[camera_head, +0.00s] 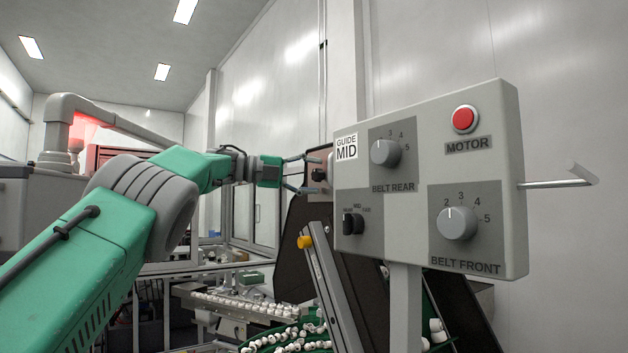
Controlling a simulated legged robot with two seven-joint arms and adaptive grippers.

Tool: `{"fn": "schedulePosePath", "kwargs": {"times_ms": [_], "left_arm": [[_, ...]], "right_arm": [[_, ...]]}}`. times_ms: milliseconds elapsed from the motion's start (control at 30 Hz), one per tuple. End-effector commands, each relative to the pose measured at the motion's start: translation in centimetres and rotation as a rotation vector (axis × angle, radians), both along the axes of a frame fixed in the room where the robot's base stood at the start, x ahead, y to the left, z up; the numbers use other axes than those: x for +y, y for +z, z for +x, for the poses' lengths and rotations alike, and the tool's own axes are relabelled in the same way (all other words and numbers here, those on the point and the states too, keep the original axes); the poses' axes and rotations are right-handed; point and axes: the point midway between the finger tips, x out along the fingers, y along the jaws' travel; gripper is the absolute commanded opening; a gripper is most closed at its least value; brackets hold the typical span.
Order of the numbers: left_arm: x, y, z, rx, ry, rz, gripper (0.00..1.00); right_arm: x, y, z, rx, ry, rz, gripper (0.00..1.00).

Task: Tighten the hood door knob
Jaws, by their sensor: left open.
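My left gripper (305,174) is left of the control panel, at the end of my green arm. Its two thin fingers are open, one above the other, and point right. A small dark knob (318,175) on a brownish plate shows at the fingertips, just left of the panel's edge. It may be the hood door knob; no label on it can be read. The fingers look level with the knob, above and below it, but I cannot tell whether they touch it. My right gripper is not in view.
The grey control panel (415,240) on a post fills the right foreground, with dials and a red motor button (464,119). A metal rod (553,183) sticks out at its right. A yellow-orange knob (304,242) sits on a slanted metal bar. White caps (290,338) lie below.

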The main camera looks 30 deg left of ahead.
Motion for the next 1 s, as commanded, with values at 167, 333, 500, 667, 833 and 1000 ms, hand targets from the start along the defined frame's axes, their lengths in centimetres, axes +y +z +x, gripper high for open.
{"fn": "schedulePosePath", "kwargs": {"times_ms": [167, 333, 500, 667, 833, 1000], "left_arm": [[1.9, 0.2, -1.7, 0.001, 0.002, -0.003, 0.49], [4.7, 0.3, -4.1, 0.001, 0.003, -0.003, 0.49], [7.0, 0.4, -6.2, 0.003, 0.002, -0.004, 0.49], [8.2, 0.4, -7.2, 0.005, 0.002, -0.002, 0.49], [8.3, 0.5, -7.5, 0.006, 0.001, 0.000, 0.49], [8.2, 0.5, -7.5, 0.006, 0.001, 0.000, 0.49]], "right_arm": [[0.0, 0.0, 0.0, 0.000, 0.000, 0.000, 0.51], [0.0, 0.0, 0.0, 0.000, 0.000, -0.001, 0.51], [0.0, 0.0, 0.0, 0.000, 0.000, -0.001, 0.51], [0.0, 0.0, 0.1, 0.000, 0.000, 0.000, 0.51], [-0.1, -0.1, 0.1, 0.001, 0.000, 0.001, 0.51], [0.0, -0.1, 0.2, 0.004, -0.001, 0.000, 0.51]]}}
